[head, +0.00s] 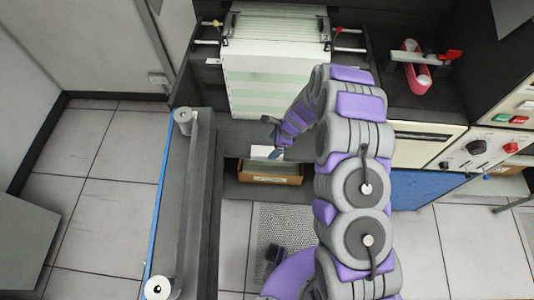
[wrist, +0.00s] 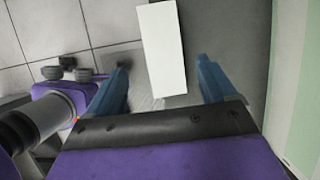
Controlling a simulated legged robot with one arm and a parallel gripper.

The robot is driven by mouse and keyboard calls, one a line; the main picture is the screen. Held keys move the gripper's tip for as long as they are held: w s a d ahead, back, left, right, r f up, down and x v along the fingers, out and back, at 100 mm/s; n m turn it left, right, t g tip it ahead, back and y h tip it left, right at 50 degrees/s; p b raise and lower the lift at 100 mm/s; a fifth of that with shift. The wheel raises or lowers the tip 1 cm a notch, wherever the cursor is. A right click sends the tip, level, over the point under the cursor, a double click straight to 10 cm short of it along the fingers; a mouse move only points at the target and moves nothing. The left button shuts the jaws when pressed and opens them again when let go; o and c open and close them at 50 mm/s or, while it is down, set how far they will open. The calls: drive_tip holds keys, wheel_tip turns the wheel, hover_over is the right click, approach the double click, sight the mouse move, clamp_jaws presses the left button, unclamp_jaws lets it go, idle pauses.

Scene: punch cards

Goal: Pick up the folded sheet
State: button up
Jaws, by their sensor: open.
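The folded sheet (wrist: 163,45) shows in the wrist view as a plain white oblong, slightly tilted, running from the top edge down between my fingers. My gripper (wrist: 164,70) is open, with one blue finger on each side of the sheet. Gaps show between the sheet and both fingers. In the head view a small white patch of the sheet (head: 262,152) shows by my gripper (head: 271,136), at the edge of the dark machine shelf. My fingers partly cover it there. I cannot tell how far the sheet is from the fingers in depth.
Wide green-striped paper (head: 268,75) hangs from the machine behind my gripper. A cardboard box (head: 270,172) sits below the shelf. A dark rail with a blue edge (head: 180,200) runs along the left. A red-handled part (head: 425,57) stands at right. Tiled floor is open at left.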

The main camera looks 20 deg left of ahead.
sight(268, 151)
drive_tip(key=shift+w+b+x, duration=0.15)
drive_tip(key=shift+b+x, duration=0.35)
drive_tip(key=shift+x, duration=1.05)
drive_tip(key=shift+w+b+x, duration=0.15)
drive_tip(key=shift+b+x, duration=0.35)
drive_tip(key=shift+x, duration=1.05)
drive_tip(key=shift+r, duration=0.1)
drive_tip(key=c, duration=1)
